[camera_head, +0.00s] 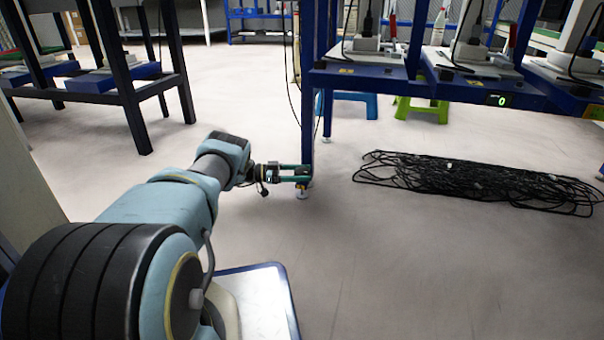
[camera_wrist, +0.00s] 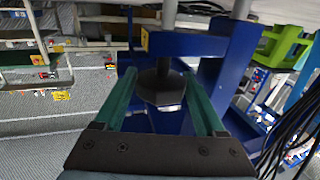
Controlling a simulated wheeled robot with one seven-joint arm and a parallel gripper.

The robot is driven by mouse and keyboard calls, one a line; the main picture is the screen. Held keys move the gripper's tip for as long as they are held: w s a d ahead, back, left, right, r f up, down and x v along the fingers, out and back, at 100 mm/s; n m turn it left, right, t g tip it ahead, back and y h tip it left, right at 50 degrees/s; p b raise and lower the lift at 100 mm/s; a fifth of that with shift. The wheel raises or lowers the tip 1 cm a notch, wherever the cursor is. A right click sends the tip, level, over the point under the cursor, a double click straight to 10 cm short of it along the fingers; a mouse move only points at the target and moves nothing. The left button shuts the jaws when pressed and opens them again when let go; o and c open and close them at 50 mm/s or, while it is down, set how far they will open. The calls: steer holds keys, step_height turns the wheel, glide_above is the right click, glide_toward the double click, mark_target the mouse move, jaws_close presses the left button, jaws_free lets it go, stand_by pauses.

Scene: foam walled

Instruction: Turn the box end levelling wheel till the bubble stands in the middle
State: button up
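The levelling wheel (camera_wrist: 162,88) is a dark, faceted knob under a blue table leg (camera_head: 308,130). It stands between the two green fingers of my gripper (camera_wrist: 161,80) in the wrist view. The fingers lie along both sides of the wheel; I cannot tell whether they touch it. In the head view my gripper (camera_head: 302,174) is low at the foot of the leg, just above a small pale foot pad (camera_head: 302,195). The wheel is too small to make out there. I can make out no bubble in either view.
The blue table (camera_head: 440,86) carries several devices and a display with a green 0 (camera_head: 502,100). A heap of black cable (camera_head: 480,183) lies on the floor to the right. Green (camera_head: 421,110) and blue (camera_head: 355,103) stools stand behind. Floor in front of the leg is clear.

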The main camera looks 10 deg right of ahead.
steer(key=shift+o, duration=0.4)
steer(key=shift+w+a, duration=0.1)
steer(key=shift+a, duration=0.3)
steer(key=v, duration=1)
